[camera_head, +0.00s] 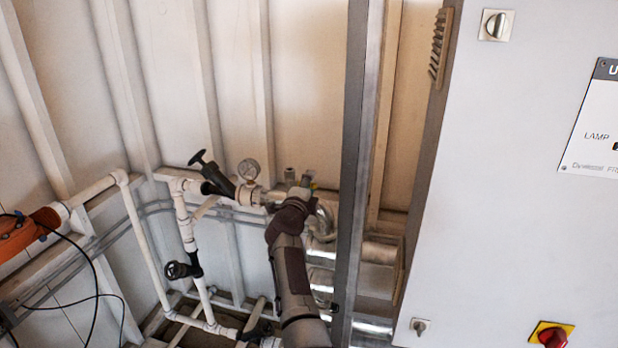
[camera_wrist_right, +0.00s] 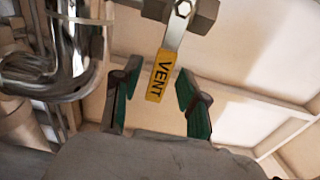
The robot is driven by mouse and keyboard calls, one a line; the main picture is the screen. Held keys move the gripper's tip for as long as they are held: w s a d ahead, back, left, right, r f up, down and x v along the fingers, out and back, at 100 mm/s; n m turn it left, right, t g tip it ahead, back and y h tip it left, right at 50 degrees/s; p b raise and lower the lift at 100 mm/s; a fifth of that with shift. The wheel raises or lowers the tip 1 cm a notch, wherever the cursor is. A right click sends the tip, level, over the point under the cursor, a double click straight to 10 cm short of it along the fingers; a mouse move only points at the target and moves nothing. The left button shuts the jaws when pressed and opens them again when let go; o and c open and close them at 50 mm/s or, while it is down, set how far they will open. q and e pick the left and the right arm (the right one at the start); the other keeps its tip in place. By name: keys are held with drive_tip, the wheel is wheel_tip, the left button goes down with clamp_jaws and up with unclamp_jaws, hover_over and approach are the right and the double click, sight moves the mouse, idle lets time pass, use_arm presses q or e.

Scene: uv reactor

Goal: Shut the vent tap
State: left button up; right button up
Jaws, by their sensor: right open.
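The vent tap is a metal lever with a yellow sleeve marked VENT (camera_wrist_right: 161,76). In the wrist view the lever runs from a hex nut on a dark metal valve body (camera_wrist_right: 203,16) down between my right gripper's fingers (camera_wrist_right: 159,80). The green-padded fingers are open, one on each side of the sleeve, with gaps showing. In the head view my right gripper (camera_head: 301,192) is at the pipework left of the grey post, and the tap is mostly hidden by it. My left gripper is not in view.
A pressure gauge (camera_head: 249,169) and a black-handled valve (camera_head: 212,177) stand close left of my right gripper. Shiny curved pipe (camera_wrist_right: 78,50) is beside it. A grey post (camera_head: 358,150) and white cabinet (camera_head: 500,180) are to the right. An orange unit (camera_head: 28,232) is far left.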

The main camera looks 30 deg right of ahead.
wheel_tip(320, 180, up, 10)
drive_tip(key=shift+f, duration=0.2)
drive_tip(key=shift+c, duration=0.4)
